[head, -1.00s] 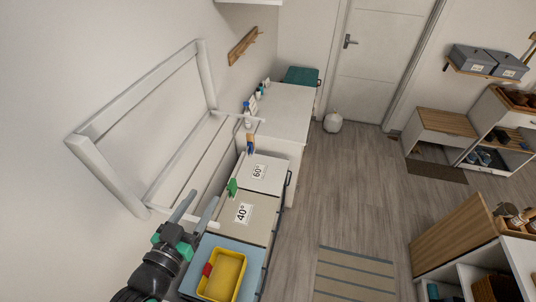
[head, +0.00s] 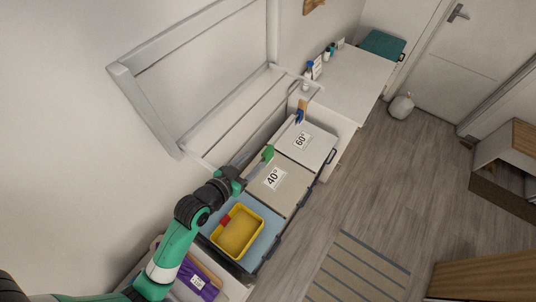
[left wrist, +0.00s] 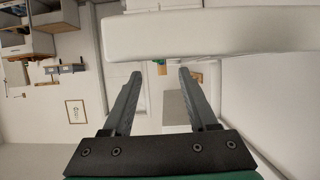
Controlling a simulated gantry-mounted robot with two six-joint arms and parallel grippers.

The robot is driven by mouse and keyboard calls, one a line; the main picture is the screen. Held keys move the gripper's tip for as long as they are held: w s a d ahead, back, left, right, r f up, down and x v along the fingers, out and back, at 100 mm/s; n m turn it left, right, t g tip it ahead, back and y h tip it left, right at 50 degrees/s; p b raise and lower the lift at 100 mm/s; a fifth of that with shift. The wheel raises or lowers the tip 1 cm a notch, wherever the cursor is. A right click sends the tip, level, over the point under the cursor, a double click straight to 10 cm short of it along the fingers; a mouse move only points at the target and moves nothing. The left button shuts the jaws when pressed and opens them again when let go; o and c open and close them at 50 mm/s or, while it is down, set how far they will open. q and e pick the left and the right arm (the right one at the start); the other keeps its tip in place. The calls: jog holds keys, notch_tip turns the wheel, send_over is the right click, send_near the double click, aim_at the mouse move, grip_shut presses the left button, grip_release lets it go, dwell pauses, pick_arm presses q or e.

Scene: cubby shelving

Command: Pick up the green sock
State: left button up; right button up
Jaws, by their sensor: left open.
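A small green item (head: 267,153), which looks like the green sock, is at the wall-side edge of the bins, beside the lid marked 40° (head: 272,178). My left gripper (head: 247,159) is open, with its fingers pointing toward the green item. They look close to it in the head view, but I cannot tell whether they touch. In the left wrist view the open fingers (left wrist: 158,75) have nothing visibly held between them. My right gripper is out of view.
A white rack frame (head: 190,150) stands along the wall beside the gripper; a white bar (left wrist: 190,35) crosses the wrist view. A yellow tray (head: 238,232) holding a red item is near my arm. Another lid (head: 307,143) is marked 60°. The floor at right is mostly clear.

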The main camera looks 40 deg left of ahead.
aim_at(263, 155)
pick_arm(q)
jog(key=shift+x, duration=3.1)
jog(key=shift+d+f, duration=0.15)
jog(key=shift+f, duration=0.05)
jog(key=shift+s, duration=0.1)
jog(key=shift+c, duration=0.3)
grip_shut()
